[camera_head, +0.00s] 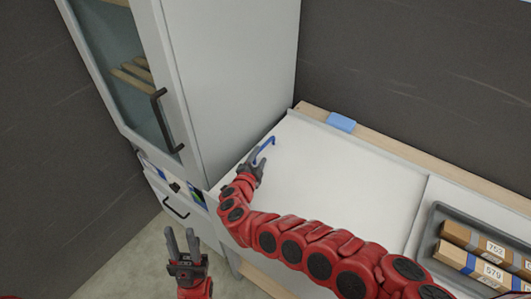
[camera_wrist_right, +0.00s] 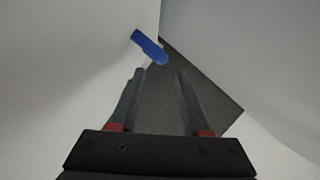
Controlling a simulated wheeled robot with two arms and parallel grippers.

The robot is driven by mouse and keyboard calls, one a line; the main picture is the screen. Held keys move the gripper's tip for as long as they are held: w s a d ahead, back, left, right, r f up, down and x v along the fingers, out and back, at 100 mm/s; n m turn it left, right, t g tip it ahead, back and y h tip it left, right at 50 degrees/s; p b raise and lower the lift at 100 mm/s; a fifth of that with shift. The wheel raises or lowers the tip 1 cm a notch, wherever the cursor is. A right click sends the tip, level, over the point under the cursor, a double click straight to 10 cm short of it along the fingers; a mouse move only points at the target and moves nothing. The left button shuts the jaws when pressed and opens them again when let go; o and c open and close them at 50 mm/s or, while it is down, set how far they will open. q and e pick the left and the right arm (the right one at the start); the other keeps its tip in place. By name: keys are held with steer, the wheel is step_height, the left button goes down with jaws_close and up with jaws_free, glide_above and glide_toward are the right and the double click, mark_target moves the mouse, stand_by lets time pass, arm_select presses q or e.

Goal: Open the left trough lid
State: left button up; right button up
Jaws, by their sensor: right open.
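The left trough lid (camera_head: 330,185) is a flat white panel, lying closed beside the tall cabinet. A blue handle (camera_head: 264,148) stands at its left part, near the cabinet. My right gripper (camera_head: 253,163) is at this handle, reaching over the lid from the right. In the right wrist view the blue handle (camera_wrist_right: 149,46) lies ahead of and a little left of the open fingers (camera_wrist_right: 155,95), with nothing between them. My left gripper (camera_head: 182,241) is open and empty, low in front of the cabinet, well away from the lid.
A tall grey cabinet (camera_head: 230,75) with a glass door and black handle (camera_head: 166,120) stands at the left. A blue block (camera_head: 341,122) sits on the wooden ledge behind the lid. A grey tray (camera_head: 432,222) with labelled boxes (camera_head: 483,257) is at the right.

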mark_target(264, 145)
steer(key=b+x, duration=0.1)
steer(key=x, duration=0.5)
steer(key=shift+w+f, duration=0.2)
steer(key=shift+w, duration=0.2)
steer(key=shift+w+d+r+b, duration=0.1)
steer(key=shift+w+d+b, duration=0.25)
steer(key=shift+w, duration=0.2)
steer(key=shift+a, duration=0.1)
jaws_close()
stand_by(0.6)
